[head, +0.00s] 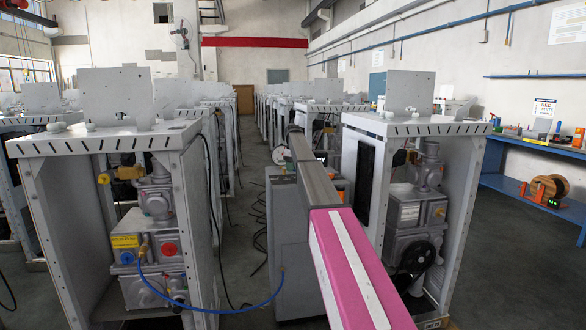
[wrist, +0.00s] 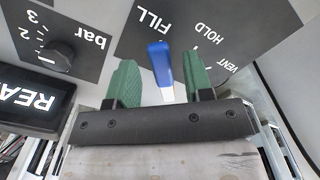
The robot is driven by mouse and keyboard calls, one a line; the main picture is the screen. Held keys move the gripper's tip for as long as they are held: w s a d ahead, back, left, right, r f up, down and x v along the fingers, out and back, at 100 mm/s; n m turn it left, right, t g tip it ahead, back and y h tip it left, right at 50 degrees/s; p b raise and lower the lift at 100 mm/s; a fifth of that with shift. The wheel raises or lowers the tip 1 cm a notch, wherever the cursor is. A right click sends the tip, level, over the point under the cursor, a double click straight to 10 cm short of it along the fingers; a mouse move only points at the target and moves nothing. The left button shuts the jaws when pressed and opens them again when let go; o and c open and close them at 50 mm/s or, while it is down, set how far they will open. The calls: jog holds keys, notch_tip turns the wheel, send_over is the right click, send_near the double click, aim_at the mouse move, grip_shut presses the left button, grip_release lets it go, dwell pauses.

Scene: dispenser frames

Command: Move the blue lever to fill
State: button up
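The blue lever (wrist: 160,62) shows in the wrist view, with a blue grip and a pale shank below it. Its blue end lies just below the word FILL on a dark label plate (wrist: 180,25), with HOLD and VENT farther right. My gripper (wrist: 159,66) is open, with one green finger on each side of the lever. A gap shows between the lever and each finger. The lever's pivot is hidden behind the gripper body. I cannot make out the lever or my gripper in the head view.
A black knob (wrist: 57,57) with a bar scale and a dark display (wrist: 35,105) sit left of the lever. In the head view, metal frames with grey valves (head: 155,200) stand left and right. A blue bench (head: 525,190) runs along the right wall.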

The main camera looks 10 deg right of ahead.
jog(key=shift+r, duration=0.15)
notch_tip(320, 180, up, 10)
jog(key=shift+r, duration=0.25)
dwell(0.4)
jog(key=shift+s, duration=0.1)
